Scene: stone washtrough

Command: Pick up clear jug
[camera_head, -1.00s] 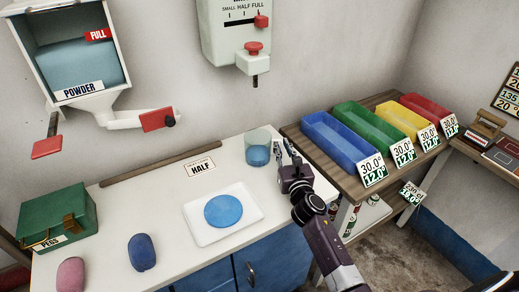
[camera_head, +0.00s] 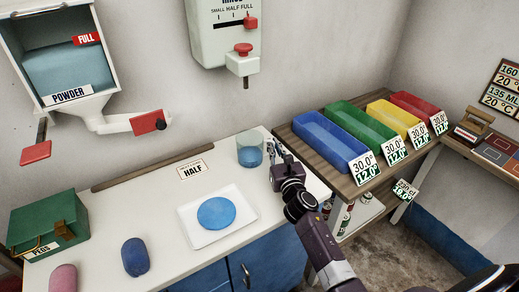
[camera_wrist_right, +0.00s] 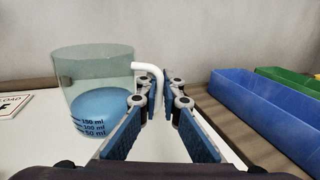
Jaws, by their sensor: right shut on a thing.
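The clear jug (camera_head: 250,149) stands at the back right of the white counter, with blue at its bottom in the head view. In the right wrist view the jug (camera_wrist_right: 95,80) shows ml marks and a white handle (camera_wrist_right: 152,72) on its right side. My right gripper (camera_head: 274,150) is at the jug's right side. In the right wrist view the fingers of this gripper (camera_wrist_right: 158,100) are on either side of the handle's lower part, shut on it. The jug looks upright. My left gripper is not in view.
A white tray with a blue disc (camera_head: 217,213) lies in front of the jug. Coloured bins (camera_head: 330,140) stand on a wooden shelf (camera_head: 300,148) close to the right. A dispenser (camera_head: 228,35) hangs on the wall above. A green box (camera_head: 48,228) is at the left.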

